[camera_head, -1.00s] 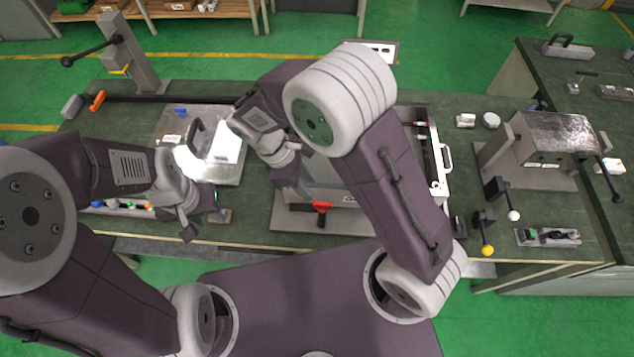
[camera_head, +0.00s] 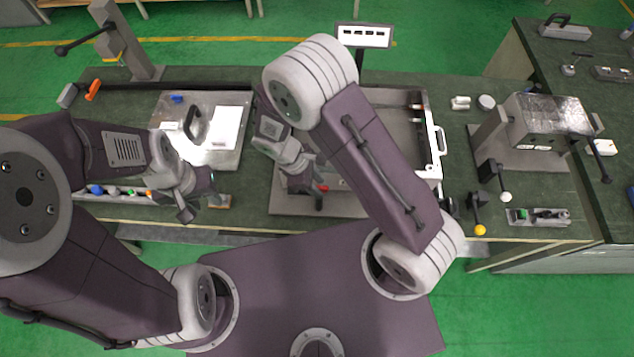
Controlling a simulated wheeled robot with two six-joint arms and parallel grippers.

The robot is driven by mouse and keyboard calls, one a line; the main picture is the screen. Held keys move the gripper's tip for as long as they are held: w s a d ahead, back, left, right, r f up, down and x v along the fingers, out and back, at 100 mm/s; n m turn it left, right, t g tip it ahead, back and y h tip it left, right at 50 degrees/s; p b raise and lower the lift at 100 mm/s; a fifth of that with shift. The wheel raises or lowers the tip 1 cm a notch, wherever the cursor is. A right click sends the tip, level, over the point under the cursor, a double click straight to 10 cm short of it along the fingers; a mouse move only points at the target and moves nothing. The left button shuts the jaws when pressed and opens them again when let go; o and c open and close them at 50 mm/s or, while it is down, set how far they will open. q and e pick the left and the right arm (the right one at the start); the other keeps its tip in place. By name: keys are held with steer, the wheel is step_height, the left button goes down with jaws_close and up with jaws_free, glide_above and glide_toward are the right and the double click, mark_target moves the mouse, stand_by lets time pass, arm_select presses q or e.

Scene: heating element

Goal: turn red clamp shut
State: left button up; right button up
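The red clamp (camera_head: 323,188) is at the front edge of the metal tray fixture in the middle of the bench. Only a small red part shows beside my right gripper (camera_head: 304,190), which covers the rest. The gripper is right at the clamp from above and left; I cannot tell whether it touches it or whether its fingers are open or shut. My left gripper (camera_head: 197,199) hangs over the front left of the bench, its fingers apart and empty, away from the clamp.
A metal plate (camera_head: 222,160) with a black handle and white sheet lies to the left. A strip of coloured parts (camera_head: 110,191) is at front left. A press-like device (camera_head: 545,125) stands at right.

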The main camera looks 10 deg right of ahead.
jaws_close()
steer(key=shift+r, duration=0.1)
stand_by(1.2)
